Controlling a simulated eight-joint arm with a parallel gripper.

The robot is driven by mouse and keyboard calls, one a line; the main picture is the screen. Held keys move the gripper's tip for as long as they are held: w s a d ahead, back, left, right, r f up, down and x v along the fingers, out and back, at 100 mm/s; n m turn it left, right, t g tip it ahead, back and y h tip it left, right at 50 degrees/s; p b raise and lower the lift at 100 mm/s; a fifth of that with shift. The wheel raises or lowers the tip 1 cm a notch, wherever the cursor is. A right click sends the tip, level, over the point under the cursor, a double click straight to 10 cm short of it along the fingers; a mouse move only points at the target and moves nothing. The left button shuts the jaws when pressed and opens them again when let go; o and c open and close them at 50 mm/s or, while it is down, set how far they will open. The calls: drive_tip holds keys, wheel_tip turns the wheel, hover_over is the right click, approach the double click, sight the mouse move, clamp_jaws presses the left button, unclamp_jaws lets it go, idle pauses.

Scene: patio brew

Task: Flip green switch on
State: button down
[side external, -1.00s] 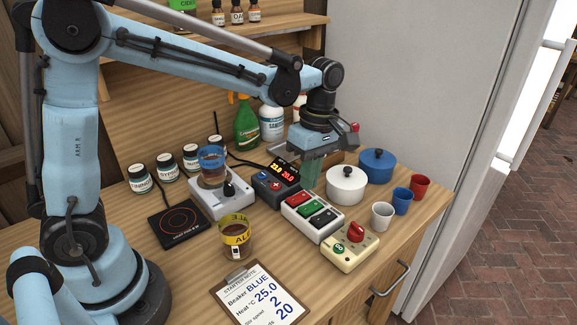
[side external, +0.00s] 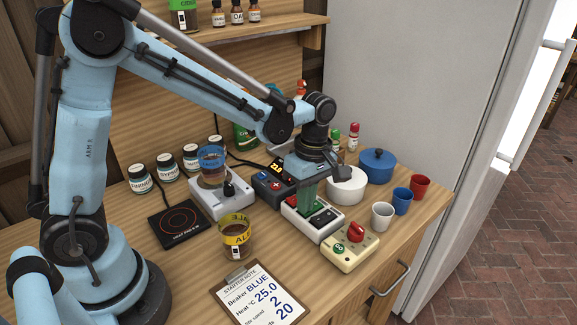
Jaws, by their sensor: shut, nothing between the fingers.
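The white switch box (side external: 300,227) lies on the wooden bench with a row of rocker switches on top. The green switch (side external: 311,209) is the middle one and is partly hidden by my fingers; I cannot tell whether it is on or off. The black switch (side external: 324,219) shows in front of it, and the red switch behind is mostly covered. My gripper (side external: 306,203) is shut and empty, pointing down over the box. Its green-tinted fingertips are at or just above the green switch; I cannot tell whether they touch.
A cream box with a red knob (side external: 356,232) sits in front of the switch box. A yellow-banded beaker (side external: 236,236) and a blue-banded one on a stirrer (side external: 222,200) stand left.

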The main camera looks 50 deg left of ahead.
drive_tip(key=shift+f, duration=0.15)
drive_tip(key=shift+w, duration=0.1)
drive_tip(key=shift+w+r, duration=0.3)
drive_tip(key=shift+w, duration=0.35)
wheel_tip(320, 180, up, 14)
drive_tip(key=s, duration=0.1)
drive_tip(key=shift+s, duration=0.4)
idle(0.3)
drive_tip(key=s+a+f+m+t, duration=0.2)
drive_tip(key=s+m+t, duration=0.2)
drive_tip(key=m, duration=0.5)
drive_tip(key=s+a+f+m+t, duration=0.3)
drive_tip(key=s+m+t, duration=0.1)
drive_tip(key=m, duration=0.5)
drive_tip(key=shift+f, duration=0.3)
